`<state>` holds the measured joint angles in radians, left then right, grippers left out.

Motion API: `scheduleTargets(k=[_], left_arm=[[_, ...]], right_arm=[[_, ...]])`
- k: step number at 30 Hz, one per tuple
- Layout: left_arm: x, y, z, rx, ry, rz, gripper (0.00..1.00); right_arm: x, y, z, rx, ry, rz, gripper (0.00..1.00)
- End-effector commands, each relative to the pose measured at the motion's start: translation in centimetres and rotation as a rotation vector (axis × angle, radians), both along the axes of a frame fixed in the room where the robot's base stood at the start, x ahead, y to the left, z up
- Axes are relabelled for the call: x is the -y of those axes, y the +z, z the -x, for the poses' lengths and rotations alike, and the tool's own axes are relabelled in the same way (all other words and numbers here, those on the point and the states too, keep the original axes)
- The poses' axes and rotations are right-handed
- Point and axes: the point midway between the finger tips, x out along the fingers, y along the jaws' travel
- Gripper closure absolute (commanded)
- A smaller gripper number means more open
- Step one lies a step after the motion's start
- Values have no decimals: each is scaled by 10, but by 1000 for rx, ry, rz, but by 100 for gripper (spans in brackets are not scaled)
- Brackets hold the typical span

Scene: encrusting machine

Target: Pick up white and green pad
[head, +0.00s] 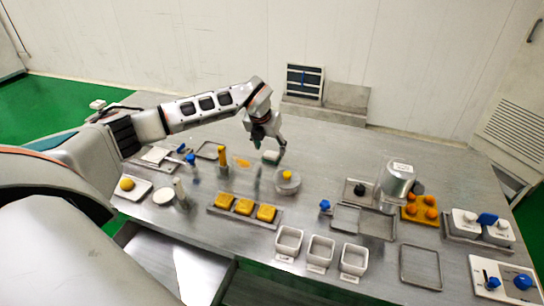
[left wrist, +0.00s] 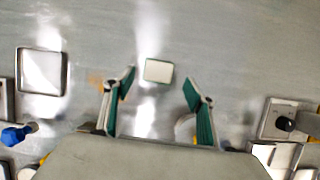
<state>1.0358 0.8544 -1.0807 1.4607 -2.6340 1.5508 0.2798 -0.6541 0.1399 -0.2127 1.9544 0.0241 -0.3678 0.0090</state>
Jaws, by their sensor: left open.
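The white and green pad (left wrist: 158,70) is a small white rectangle with a green edge. In the left wrist view it lies on the grey table, ahead of and between my fingertips. In the head view the pad (head: 271,156) shows just below my left gripper (head: 268,146). My left gripper (left wrist: 158,86) is open, with its green-lined fingers wide apart and nothing between them. How high the fingers are above the table is hard to tell. My right gripper is not in view.
White bins (head: 321,249) line the front edge. An empty metal frame (left wrist: 40,92) lies left in the wrist view. Table around the pad is clear.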

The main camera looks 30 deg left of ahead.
Motion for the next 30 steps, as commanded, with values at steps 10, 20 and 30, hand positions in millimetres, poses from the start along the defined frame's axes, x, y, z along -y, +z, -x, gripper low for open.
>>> scheduleTargets(k=[10, 20, 30], left_arm=[[-4, -37, -12, -2, 1, 2, 44], [-5, -38, -12, -1, 1, 1, 73], [-5, -38, -12, -2, 0, 1, 81]], right_arm=[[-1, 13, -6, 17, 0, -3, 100], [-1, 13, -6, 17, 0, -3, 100], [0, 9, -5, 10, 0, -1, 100]])
